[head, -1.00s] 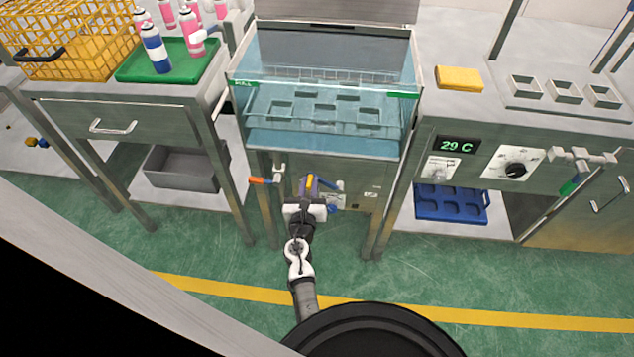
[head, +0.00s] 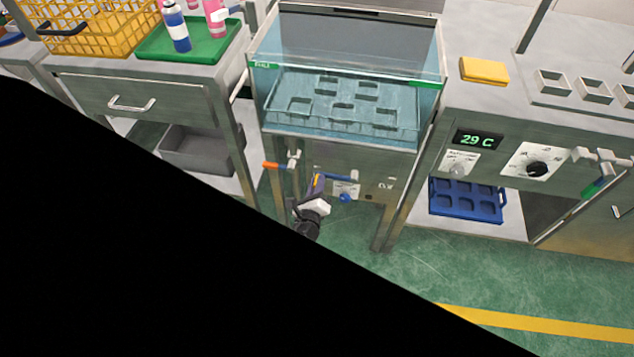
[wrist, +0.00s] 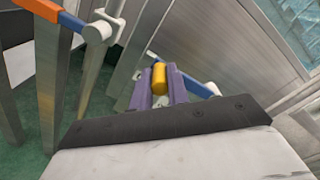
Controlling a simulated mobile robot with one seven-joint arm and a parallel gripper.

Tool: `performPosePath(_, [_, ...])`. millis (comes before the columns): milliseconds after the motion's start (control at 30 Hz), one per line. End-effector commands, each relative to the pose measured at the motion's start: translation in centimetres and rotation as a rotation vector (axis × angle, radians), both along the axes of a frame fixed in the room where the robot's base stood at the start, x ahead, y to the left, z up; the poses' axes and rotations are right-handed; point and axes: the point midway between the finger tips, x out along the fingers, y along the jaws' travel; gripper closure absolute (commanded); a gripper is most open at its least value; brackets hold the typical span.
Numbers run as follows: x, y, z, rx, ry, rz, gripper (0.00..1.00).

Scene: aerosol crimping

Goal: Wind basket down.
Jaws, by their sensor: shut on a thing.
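The basket (head: 345,97), a grey rack with several square openings, sits low inside the glass water tank (head: 431,112). It looks level, and it is seen through the glass and water. My gripper (head: 318,183) is in front of the tank's steel lower panel. In the wrist view, my gripper (wrist: 158,88) has its purple fingers on either side of a yellow cylindrical crank handle (wrist: 159,77) and is shut on it.
A control panel reading 29 C (head: 478,140) is on the right bench. A yellow wire crate (head: 95,30) stands left.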

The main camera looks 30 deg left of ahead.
Motion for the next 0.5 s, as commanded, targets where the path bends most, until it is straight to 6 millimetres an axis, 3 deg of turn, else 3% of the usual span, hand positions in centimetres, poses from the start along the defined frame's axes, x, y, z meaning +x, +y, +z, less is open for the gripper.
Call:
performPosePath(467, [-0.06,0.13,-0.3,-0.013,-0.001,0.005,1.0])
performPosePath(500, [-0.06,0.13,-0.31,-0.013,-0.001,0.005,0.79])
